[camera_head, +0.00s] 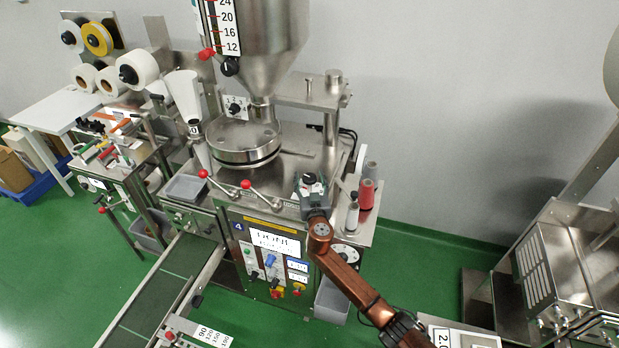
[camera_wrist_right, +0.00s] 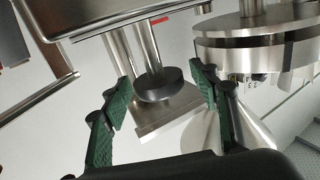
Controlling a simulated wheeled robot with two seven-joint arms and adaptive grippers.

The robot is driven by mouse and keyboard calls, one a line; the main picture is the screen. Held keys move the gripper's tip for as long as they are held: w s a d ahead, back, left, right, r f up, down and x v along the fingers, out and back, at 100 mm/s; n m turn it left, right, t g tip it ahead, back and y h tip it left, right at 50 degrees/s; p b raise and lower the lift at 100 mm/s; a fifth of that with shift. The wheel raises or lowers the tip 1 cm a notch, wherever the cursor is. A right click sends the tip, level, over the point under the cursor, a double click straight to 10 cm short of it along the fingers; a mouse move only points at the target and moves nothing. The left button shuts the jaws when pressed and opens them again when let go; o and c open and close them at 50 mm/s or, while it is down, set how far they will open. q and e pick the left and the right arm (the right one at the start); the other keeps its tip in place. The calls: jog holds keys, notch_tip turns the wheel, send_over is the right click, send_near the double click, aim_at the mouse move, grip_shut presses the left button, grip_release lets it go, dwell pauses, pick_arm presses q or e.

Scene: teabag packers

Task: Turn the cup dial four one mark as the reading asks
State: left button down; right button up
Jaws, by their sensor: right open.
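The machine marked 4 (camera_head: 238,227) stands in the middle of the head view. A small white dial plate with numbers and a dark knob (camera_head: 235,107) is behind its round steel drum. Another round dial (camera_head: 345,253) shows partly on its right side, beside my arm; I cannot tell which is the cup dial. My right gripper (camera_head: 312,188) is over the machine's front right edge, apart from both dials. In the right wrist view its green fingers (camera_wrist_right: 160,112) are open and hold nothing. A dark disc (camera_wrist_right: 165,86) on steel shows beyond them. My left gripper is out of view.
The round drum (camera_head: 243,142) stands under the steel hopper (camera_head: 262,45). Two red-knobbed levers (camera_head: 246,184) are left of my right gripper. Spools (camera_head: 366,194) stand close on its right. A grey bin (camera_head: 331,300) is below. Green floor is free further right.

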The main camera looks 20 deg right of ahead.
jog(key=shift+w, duration=0.1)
jog(key=shift+c, duration=0.4)
jog(key=c, duration=1.1)
